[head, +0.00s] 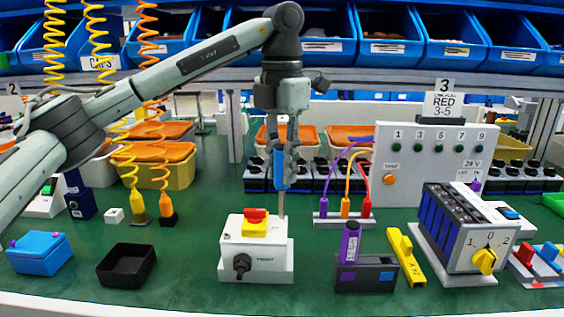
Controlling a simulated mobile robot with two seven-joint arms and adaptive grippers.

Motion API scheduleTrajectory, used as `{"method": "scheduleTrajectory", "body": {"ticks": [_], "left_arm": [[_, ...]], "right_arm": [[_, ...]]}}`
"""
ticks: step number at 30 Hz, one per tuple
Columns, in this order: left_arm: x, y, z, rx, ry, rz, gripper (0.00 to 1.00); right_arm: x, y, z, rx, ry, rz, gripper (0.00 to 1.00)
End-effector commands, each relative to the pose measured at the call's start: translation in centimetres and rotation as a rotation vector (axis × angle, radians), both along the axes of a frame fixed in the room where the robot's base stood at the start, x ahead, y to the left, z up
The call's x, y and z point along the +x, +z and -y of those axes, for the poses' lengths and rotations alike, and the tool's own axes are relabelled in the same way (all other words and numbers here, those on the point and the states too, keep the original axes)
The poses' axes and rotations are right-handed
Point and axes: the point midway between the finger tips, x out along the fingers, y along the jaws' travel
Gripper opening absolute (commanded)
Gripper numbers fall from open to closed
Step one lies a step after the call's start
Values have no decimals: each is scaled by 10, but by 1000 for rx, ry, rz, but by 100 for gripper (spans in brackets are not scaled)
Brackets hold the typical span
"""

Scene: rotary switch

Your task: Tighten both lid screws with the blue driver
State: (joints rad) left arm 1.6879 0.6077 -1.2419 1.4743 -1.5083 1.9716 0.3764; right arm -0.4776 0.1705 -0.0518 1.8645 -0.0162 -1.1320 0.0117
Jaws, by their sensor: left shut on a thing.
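My left gripper (291,165) hangs pointing down above the middle of the bench. It is shut on the blue driver (279,168), which stands upright with its thin shaft pointing down. The tip is at the back right of the white box (257,262) with a red button on a yellow base (256,222) on its lid. I cannot tell whether the tip touches the lid. The box front has a black knob (242,264) and small lettering. The lid screws are too small to make out. My right gripper is not in view.
Right of the box are a dark holder (366,279) with a purple tool, a yellow bar (405,258) and a rotary switch unit (465,235). A purple, orange and red plug strip (345,218) stands behind. At left are a black tray (126,266) and a blue box (40,252).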

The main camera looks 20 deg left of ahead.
Motion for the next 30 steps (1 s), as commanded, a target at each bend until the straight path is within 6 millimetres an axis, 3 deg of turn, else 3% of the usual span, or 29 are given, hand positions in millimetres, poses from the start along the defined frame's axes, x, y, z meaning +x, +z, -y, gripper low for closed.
{"method": "scheduleTrajectory", "body": {"ticks": [11, 24, 30], "left_arm": [[0, -1, 0, 1, -55, -2, 0], [0, -2, 0, 1, -687, -2, 0], [0, -3, 0, 1, -740, -2, 0]], "right_arm": [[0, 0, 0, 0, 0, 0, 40], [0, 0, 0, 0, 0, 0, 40], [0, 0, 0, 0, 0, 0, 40]]}}
